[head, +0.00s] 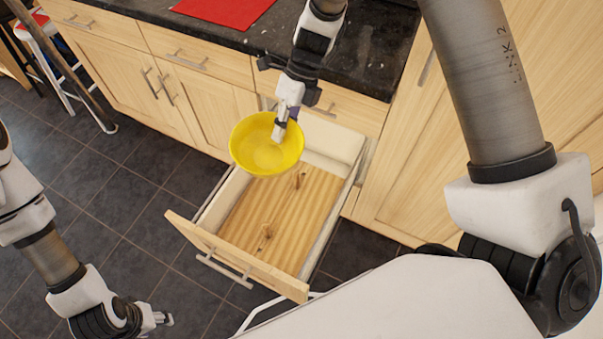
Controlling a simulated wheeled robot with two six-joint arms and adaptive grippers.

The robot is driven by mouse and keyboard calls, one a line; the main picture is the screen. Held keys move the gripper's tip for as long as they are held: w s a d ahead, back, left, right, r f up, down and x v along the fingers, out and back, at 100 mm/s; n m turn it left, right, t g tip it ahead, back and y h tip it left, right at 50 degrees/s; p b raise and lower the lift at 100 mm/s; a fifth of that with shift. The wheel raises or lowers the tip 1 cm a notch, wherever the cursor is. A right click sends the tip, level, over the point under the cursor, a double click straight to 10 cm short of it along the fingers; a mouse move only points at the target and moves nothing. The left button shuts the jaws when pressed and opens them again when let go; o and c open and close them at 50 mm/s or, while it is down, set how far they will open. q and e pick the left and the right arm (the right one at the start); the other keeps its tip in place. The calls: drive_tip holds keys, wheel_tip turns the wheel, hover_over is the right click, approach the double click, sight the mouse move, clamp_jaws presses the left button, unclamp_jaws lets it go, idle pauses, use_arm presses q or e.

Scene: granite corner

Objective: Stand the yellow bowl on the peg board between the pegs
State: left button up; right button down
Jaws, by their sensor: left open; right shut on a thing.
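The yellow bowl (262,157) is tilted, with its inside facing me, in the middle of the head view. My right gripper (281,126) reaches down from the counter side and is shut on the bowl near its upper right rim. The bowl is over the back part of an open drawer (238,255).
A dark granite counter (350,60) with a red mat (222,10) lies behind. Closed cabinets (125,85) stand to the left. Dark floor tiles (95,190) are clear left of the drawer. A stool (60,60) stands far left.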

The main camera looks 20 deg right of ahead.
drive_tip(key=s+d+f+m+t+b, duration=0.1)
drive_tip(key=f+m+t+b, duration=0.1)
drive_tip(key=f+m, duration=0.3)
drive_tip(key=s+d+f+m+t+b, duration=0.1)
drive_tip(key=s+f+m+t+b, duration=0.1)
drive_tip(key=f+m+b, duration=0.3)
wheel_tip(320, 180, down, 4)
drive_tip(key=shift+d+f+t, duration=0.1)
drive_tip(key=shift+d+t, duration=0.2)
drive_tip(key=shift+d, duration=0.05)
drive_tip(key=shift+s, duration=0.15)
wheel_tip(320, 180, down, 19)
drive_tip(key=b, duration=1.7)
drive_tip(key=shift+f, duration=0.1)
drive_tip(key=c, duration=1.1)
unclamp_jaws()
